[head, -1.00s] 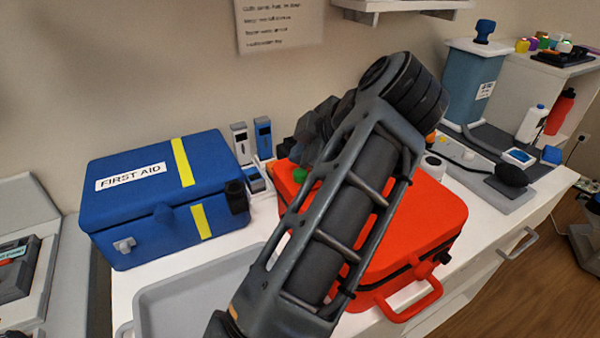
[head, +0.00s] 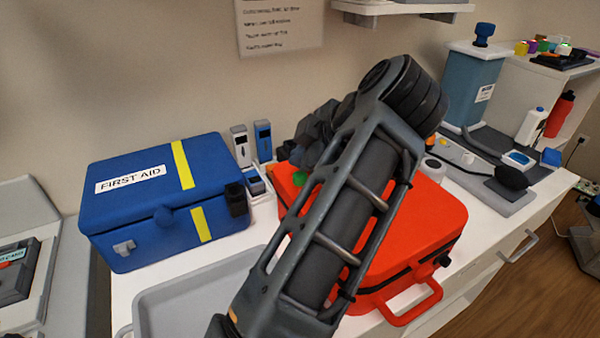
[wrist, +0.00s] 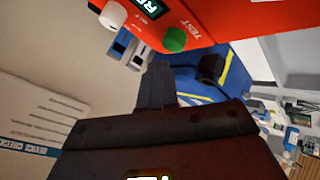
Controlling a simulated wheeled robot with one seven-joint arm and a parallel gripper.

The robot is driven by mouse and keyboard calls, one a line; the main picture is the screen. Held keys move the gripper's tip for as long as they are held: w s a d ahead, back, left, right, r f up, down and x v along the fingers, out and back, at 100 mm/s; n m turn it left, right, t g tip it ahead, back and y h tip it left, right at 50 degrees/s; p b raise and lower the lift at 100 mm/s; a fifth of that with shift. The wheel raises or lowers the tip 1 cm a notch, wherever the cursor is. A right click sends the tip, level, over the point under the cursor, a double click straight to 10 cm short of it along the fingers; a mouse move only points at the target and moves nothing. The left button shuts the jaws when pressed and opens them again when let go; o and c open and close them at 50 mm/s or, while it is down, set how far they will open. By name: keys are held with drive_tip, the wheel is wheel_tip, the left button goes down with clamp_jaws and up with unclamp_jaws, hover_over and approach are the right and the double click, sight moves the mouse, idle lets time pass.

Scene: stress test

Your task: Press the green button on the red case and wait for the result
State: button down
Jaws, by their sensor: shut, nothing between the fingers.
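The red case (head: 425,215) lies on the white counter, partly hidden behind my arm. Its green button (head: 300,179) shows at the left of my arm. In the wrist view the green button (wrist: 175,39) sits beside the word TEST. A white knob (wrist: 113,14) and a lit display (wrist: 148,6), cut off by the frame edge, are on the same red face. My gripper (wrist: 157,75) is shut and empty, with its dark fingers pointing towards the button side. It appears apart from the button in the wrist view. In the head view my arm hides most of the gripper.
A blue first aid box (head: 140,225) stands left of the red case. Small blue and grey devices (head: 262,138) stand behind, between them. A grey tray (head: 190,290) lies in front. A grey unit with a black bulb (head: 512,177) is at the right.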

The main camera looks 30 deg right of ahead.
sight(302, 178)
drive_tip(key=shift+f, duration=0.1)
idle(0.7)
drive_tip(key=shift+f+b, duration=0.3)
drive_tip(key=shift+b, duration=0.1)
drive_tip(key=shift+f+b, duration=0.4)
drive_tip(key=shift+f, duration=0.05)
idle(0.6)
drive_tip(key=shift+r, duration=0.1)
idle(0.3)
drive_tip(key=shift+r+p, duration=0.7)
drive_tip(key=shift+r, duration=0.1)
wheel_tip(302, 178, up, 5)
drive_tip(key=p, duration=0.4)
drive_tip(key=shift+a, duration=0.1)
idle(0.7)
